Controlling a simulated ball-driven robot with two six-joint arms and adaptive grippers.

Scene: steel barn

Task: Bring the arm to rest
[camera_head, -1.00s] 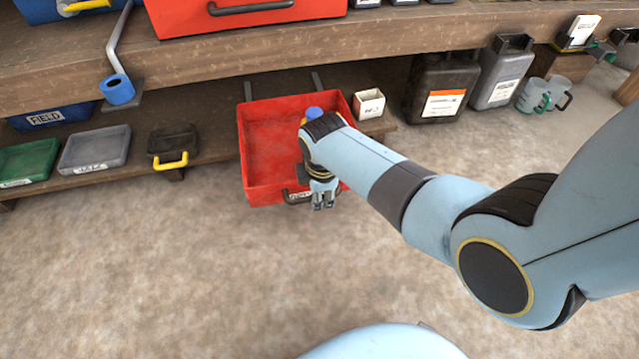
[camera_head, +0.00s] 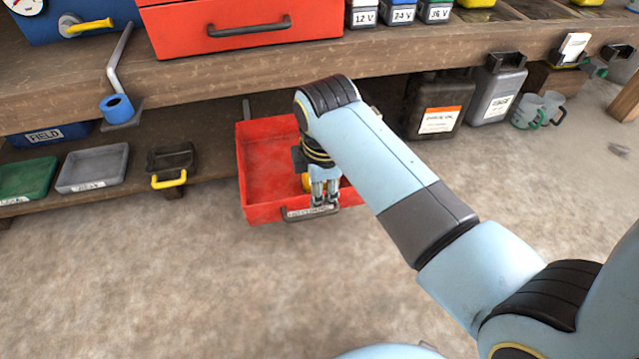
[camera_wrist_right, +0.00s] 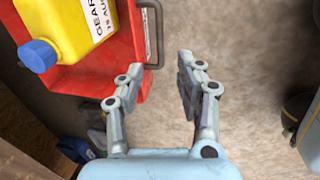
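My right arm (camera_head: 385,165) reaches in from the right in the head view. Its gripper (camera_head: 322,202) points down at the front edge of the open red drawer (camera_head: 268,165). In the right wrist view the right gripper (camera_wrist_right: 160,75) is open, with nothing between its fingers. The drawer's handle (camera_wrist_right: 152,35) is just beyond the fingertips there. A yellow bottle with a blue cap (camera_wrist_right: 70,30) lies in the drawer; in the head view the arm mostly hides it. My left gripper is not in view.
The wooden bench (camera_head: 215,70) runs above the drawer, with a closed red drawer unit (camera_head: 245,30) on it. Green and grey trays (camera_head: 92,168) sit on the lower shelf at left. Dark and grey canisters (camera_head: 437,105) and mugs stand at right. The floor in front is clear.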

